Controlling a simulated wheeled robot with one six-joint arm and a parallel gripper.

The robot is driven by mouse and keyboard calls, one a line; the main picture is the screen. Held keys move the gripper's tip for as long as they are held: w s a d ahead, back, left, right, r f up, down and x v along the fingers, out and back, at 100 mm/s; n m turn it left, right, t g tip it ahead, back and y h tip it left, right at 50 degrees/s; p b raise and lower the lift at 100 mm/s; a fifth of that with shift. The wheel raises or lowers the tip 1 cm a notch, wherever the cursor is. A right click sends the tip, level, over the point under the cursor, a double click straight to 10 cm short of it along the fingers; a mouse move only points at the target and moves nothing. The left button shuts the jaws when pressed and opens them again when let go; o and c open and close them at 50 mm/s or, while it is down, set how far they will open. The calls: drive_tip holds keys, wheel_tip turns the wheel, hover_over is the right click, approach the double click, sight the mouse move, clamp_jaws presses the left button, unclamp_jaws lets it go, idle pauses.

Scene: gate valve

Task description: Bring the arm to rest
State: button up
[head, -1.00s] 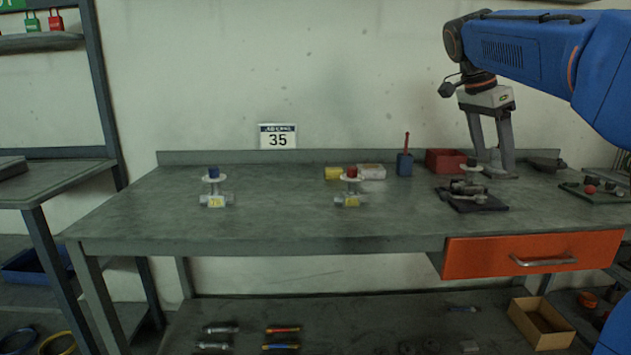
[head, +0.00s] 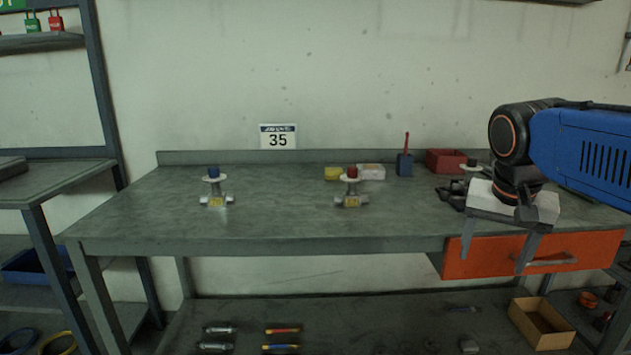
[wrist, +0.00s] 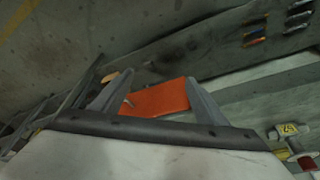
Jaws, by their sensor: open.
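My gripper (head: 494,258) is in the head view at the right, pointing down in front of the bench's orange drawer (head: 475,257). Its two fingers are apart with nothing between them. In the wrist view, the fingers of my gripper (wrist: 150,95) stand apart, and the orange drawer (wrist: 158,98) shows beyond them. My blue arm reaches in from the right edge of the head view. A valve with a red top (head: 351,188) and a valve with a blue top (head: 214,188) stand upright on the bench, well left of my gripper.
The workbench top (head: 280,215) is mostly clear. Dark parts by my gripper are partly hidden. A cardboard box (head: 541,325) sits on the lower shelf.

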drive_tip(key=s+a+f+n+y, duration=0.1)
drive_tip(key=s+a+f+n, duration=0.1)
drive_tip(key=s+f, duration=0.4)
drive_tip(key=s+a+f+n+t, duration=0.1)
drive_tip(key=s+f+n, duration=0.3)
drive_tip(key=f, duration=0.5)
drive_tip(key=shift+s+a+f+t+y, duration=0.2)
drive_tip(key=shift+s+a+t+y, duration=0.15)
drive_tip(key=shift+s+a, duration=0.35)
drive_tip(key=shift+s+d, duration=0.15)
